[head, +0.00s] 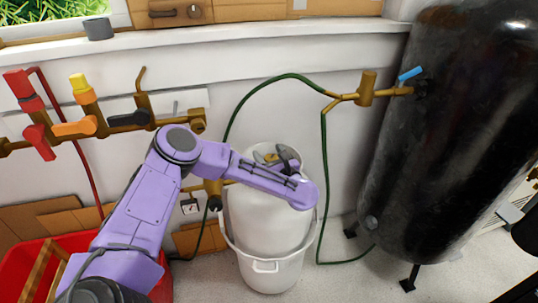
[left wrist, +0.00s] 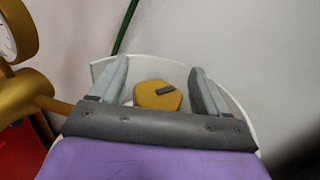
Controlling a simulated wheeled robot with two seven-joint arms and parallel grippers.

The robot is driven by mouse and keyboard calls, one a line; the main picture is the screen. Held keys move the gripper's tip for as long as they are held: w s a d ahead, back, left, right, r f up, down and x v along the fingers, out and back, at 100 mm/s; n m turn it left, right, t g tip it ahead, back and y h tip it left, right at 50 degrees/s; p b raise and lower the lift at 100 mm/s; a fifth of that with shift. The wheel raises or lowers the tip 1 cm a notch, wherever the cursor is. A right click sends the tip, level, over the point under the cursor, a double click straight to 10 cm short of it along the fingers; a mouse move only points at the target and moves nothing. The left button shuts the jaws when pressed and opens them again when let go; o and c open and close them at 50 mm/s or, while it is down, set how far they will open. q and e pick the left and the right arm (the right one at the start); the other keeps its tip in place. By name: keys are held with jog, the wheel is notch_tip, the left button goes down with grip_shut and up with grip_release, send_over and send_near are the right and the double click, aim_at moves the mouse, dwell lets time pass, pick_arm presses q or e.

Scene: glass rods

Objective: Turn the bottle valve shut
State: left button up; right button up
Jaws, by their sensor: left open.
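The white bottle (head: 262,215) stands upright in a white bucket (head: 268,278) on the floor. Its brass valve (head: 268,157) is on top, partly hidden by my left gripper (head: 280,156) in the head view. In the left wrist view the valve (left wrist: 158,97) is a yellow, many-sided knob with a small dark bar on it. My left gripper (left wrist: 160,72) is open, one finger on each side of the valve, with visible gaps. I cannot tell how far above the valve the fingertips are. My right gripper is not in view.
A large black tank (head: 450,140) stands at the right, with a blue-handled brass valve (head: 368,88). A green hose (head: 324,185) hangs behind the bottle. Brass pipes with coloured valves (head: 75,127) line the left wall. A red bin (head: 28,262) stands at lower left.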

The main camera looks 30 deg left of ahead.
pick_arm(q)
jog(key=c, duration=1)
jog(key=shift+o, duration=0.2)
jog(key=shift+m+t+h, duration=0.4)
jog(key=shift+t, duration=0.1)
jog(key=m+t+h+b, duration=0.2)
jog(key=t, duration=0.1)
jog(key=shift+w+d+f+m+h, duration=0.1)
jog(key=shift+m+h, duration=0.3)
jog(key=m+t+h, duration=0.1)
jog(key=h, duration=0.1)
jog(key=m+t+h+b, duration=0.1)
jog(key=m+t+h, duration=0.2)
jog(key=m+h, duration=0.1)
jog(key=h, duration=0.1)
jog(key=shift+w+d+t+b, duration=0.2)
jog(key=shift+d+t+b, duration=0.1)
jog(key=shift+d+b, duration=0.1)
jog(key=shift+m+h, duration=0.3)
jog(key=o, duration=1)
jog(key=shift+c, duration=0.2)
